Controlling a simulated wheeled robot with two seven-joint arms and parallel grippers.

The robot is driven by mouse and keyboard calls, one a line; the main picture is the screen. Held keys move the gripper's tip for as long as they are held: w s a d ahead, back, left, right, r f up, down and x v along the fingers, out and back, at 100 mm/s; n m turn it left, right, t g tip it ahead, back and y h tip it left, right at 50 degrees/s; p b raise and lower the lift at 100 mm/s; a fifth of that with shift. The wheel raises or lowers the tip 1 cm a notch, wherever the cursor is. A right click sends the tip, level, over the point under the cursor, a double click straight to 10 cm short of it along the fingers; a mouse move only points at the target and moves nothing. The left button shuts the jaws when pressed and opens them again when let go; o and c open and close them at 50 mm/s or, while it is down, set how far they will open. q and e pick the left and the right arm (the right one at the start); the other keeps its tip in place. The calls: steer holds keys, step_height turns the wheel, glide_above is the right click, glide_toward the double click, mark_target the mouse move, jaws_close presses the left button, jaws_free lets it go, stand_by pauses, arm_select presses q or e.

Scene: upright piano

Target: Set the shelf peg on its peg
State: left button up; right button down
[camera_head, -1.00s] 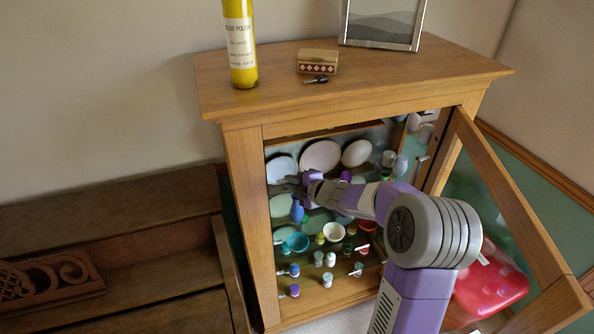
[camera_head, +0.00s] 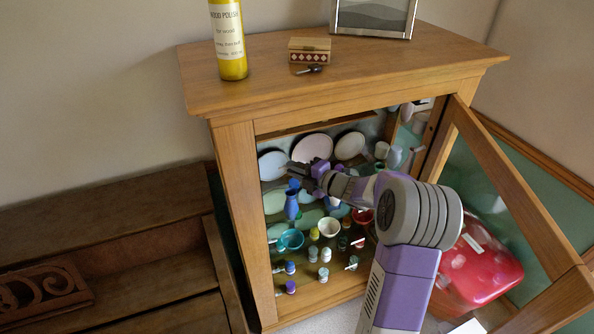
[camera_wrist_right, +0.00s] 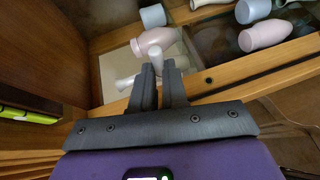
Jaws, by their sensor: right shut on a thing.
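My right gripper (camera_head: 298,171) is inside the open wooden cabinet (camera_head: 240,215), in front of the plates and just above a blue vase (camera_head: 291,206). In the right wrist view its fingers (camera_wrist_right: 164,68) are nearly together, with a small pale piece (camera_wrist_right: 155,57) at the tips. It looks like the held thing, but I cannot tell for sure that it is the shelf peg. In the head view the fingers are too small to show what they hold. I cannot make out the fixed peg. My left gripper is not in view.
Plates (camera_head: 312,148), cups, a white bowl (camera_head: 330,227), a teal bowl (camera_head: 291,239) and small bottles crowd the cabinet. Its glass door (camera_head: 520,190) stands open at the right. A yellow bottle (camera_head: 229,45), a small box (camera_head: 309,50) and a picture frame stand on top.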

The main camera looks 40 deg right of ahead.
steer(key=shift+w+a+b, duration=0.2)
steer(key=shift+a+b, duration=0.2)
steer(key=shift+a, duration=0.5)
steer(key=shift+w+a+b, duration=0.2)
steer(key=shift+a+b, duration=0.15)
steer(key=shift+a, duration=0.5)
steer(key=shift+w+a+b, duration=0.2)
steer(key=shift+a+b, duration=0.2)
steer(key=shift+a, duration=0.5)
steer(key=shift+b, duration=0.6)
steer(key=shift+w+a+b, duration=0.15)
steer(key=shift+a+b, duration=0.15)
steer(key=shift+a, duration=0.2)
steer(key=shift+a, duration=0.35)
steer(key=shift+w+a, duration=0.1)
steer(key=shift+b, duration=0.7)
stand_by(1.1)
steer(key=shift+w+a+b, duration=0.1)
steer(key=shift+a+b, duration=0.25)
steer(key=shift+a, duration=0.1)
stand_by(0.3)
